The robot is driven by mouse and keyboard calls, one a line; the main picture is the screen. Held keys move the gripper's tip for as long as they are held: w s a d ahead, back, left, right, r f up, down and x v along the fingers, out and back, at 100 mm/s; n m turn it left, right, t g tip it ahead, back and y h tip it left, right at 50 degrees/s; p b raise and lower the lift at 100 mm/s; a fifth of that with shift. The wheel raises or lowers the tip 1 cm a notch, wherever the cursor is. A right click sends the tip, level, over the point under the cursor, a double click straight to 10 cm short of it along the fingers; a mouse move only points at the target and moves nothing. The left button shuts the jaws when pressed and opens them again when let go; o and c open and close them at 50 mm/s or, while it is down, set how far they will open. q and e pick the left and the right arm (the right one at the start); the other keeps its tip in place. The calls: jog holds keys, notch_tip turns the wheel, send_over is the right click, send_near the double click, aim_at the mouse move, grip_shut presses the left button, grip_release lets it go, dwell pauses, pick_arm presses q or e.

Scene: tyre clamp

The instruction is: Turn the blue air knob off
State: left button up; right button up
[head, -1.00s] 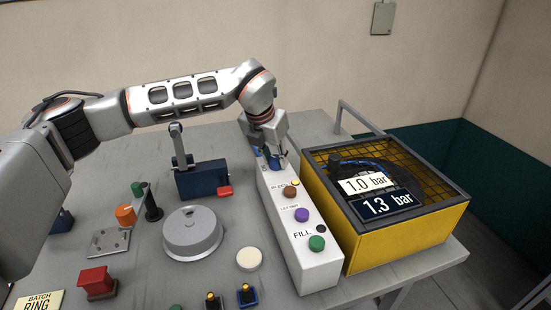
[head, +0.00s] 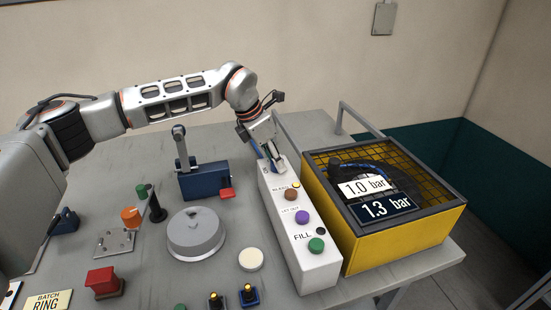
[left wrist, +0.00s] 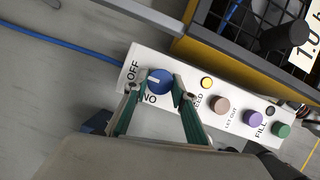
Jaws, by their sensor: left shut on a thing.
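The blue air knob (left wrist: 161,82) sits at the far end of the white control box (left wrist: 222,108), beside the words OFF and ON. A white mark on the knob's left side points toward the lettering, nearer OFF. My left gripper (left wrist: 156,81) has its two green-edged fingers on either side of the knob, shut on it. In the head view, my left gripper (head: 272,156) reaches down to the far end of the box (head: 312,252) and hides the knob. My right gripper is not in view.
The box also carries a brown button (head: 291,194), a purple button (head: 302,217) and a green button (head: 316,245). A yellow cage (head: 397,243) with pressure signs stands close on its right. A blue lever clamp (head: 200,184) and grey disc (head: 195,235) stand left.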

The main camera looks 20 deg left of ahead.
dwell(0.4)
pick_arm(q)
jog(key=o, duration=1.1)
jog(key=v, duration=1.2)
